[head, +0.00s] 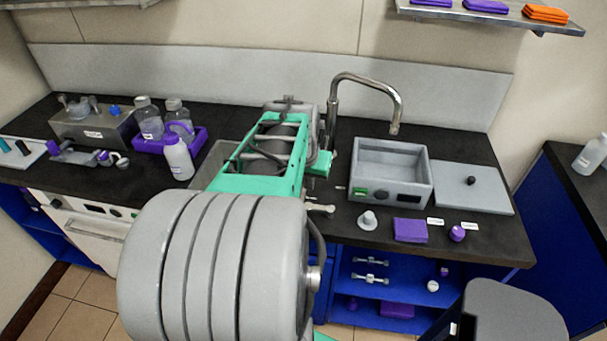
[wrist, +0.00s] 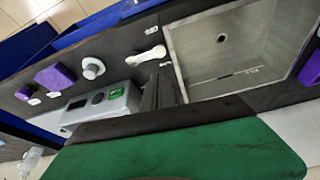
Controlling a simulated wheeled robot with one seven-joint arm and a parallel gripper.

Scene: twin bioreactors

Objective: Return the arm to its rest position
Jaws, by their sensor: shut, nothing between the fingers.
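My arm reaches forward over the counter, and its grey link and green section fill the middle of the head view. My gripper shows in the wrist view as dark fingers (wrist: 158,88), closed together with nothing between them. The fingers appear between the sink basin (wrist: 235,45) and the grey box with the green button (wrist: 105,105). My gripper's fingertips cannot be made out in the head view, where the arm hides part of the sink.
The curved tap (head: 370,82) stands close right of my arm. The open grey box (head: 390,195) and flat grey plate (head: 472,188) are further right. A purple block (head: 410,230) lies in front. A purple tray (head: 202,137) with bottles stands left. A shelf (head: 490,14) hangs upper right.

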